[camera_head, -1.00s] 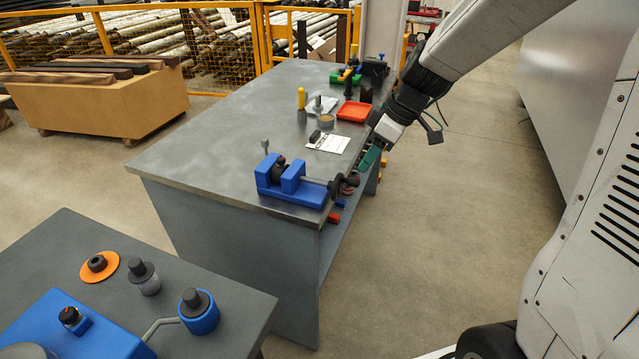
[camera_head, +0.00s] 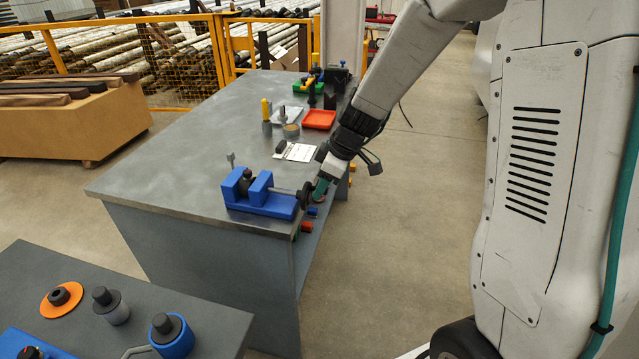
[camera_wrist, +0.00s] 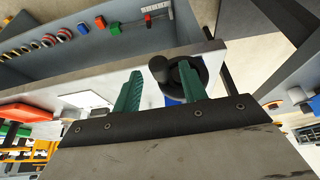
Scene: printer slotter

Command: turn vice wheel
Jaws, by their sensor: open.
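The blue vice (camera_head: 258,193) sits at the near right corner of the grey workbench. Its dark wheel (camera_head: 305,195) stands at the right end of the screw, at the bench edge. My gripper (camera_head: 320,188) is just right of the wheel, with its green fingers close to it. In the wrist view my gripper (camera_wrist: 160,88) is open, with its two green fingers apart. The black wheel (camera_wrist: 186,72) with its round knob (camera_wrist: 159,68) shows near the right finger, which partly covers it. I cannot tell whether the finger touches the wheel.
The workbench (camera_head: 185,150) also carries a white card (camera_head: 297,152), a red tray (camera_head: 318,119) and a yellow-handled tool (camera_head: 266,108). A nearer table (camera_head: 190,310) holds several round parts. Coloured items sit on a shelf under the bench edge. The floor right of the bench is clear.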

